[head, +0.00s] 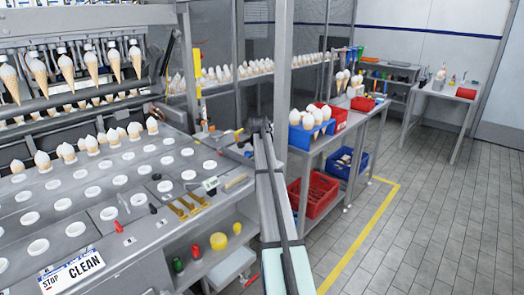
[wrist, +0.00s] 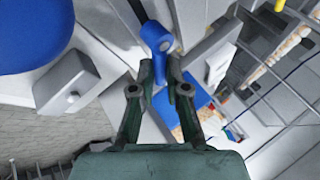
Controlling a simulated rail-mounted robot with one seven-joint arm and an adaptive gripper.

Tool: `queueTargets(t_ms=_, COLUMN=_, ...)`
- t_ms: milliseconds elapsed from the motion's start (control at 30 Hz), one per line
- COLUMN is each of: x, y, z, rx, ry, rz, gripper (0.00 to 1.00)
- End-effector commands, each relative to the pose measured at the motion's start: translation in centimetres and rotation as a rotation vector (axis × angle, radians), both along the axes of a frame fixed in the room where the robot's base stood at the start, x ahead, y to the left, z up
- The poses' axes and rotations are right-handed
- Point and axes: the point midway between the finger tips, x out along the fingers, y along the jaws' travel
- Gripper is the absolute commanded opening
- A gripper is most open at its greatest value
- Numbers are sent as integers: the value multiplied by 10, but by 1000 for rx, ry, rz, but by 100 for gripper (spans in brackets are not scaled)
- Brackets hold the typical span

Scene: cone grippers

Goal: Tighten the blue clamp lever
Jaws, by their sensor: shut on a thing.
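The blue clamp lever (wrist: 157,37) shows at the top centre of the wrist view, with a rounded end and a grey spot. My gripper (wrist: 160,72) has its two dark green fingers close together, shut on the lever's lower end. The fingers hide the exact contact. In the head view my arm reaches up from the bottom to the right end of the machine. There the gripper and the lever are too small and covered to make out clearly.
A large blue rounded body (wrist: 35,35) and a grey block (wrist: 70,85) stand left of the fingers in the wrist view. In the head view, a grey post (head: 283,70) rises close beside my arm. A machine deck (head: 120,190) with cone holes lies left; floor is clear right.

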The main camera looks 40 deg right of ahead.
Motion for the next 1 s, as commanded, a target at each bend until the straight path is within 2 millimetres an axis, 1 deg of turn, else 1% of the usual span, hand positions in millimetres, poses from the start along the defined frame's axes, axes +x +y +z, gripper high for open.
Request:
queueTargets(t_ms=200, x=5, y=-4, z=0, rx=1, ry=-1, rz=182, gripper=0)
queueTargets(t_ms=500, x=10, y=-5, z=0, rx=1, ry=0, rz=351, gripper=0)
queueTargets(t_ms=700, x=11, y=-5, z=0, rx=1, ry=0, rz=401, gripper=0)
queueTargets(t_ms=1000, x=12, y=-5, z=0, rx=-1, ry=2, rz=415, gripper=0)
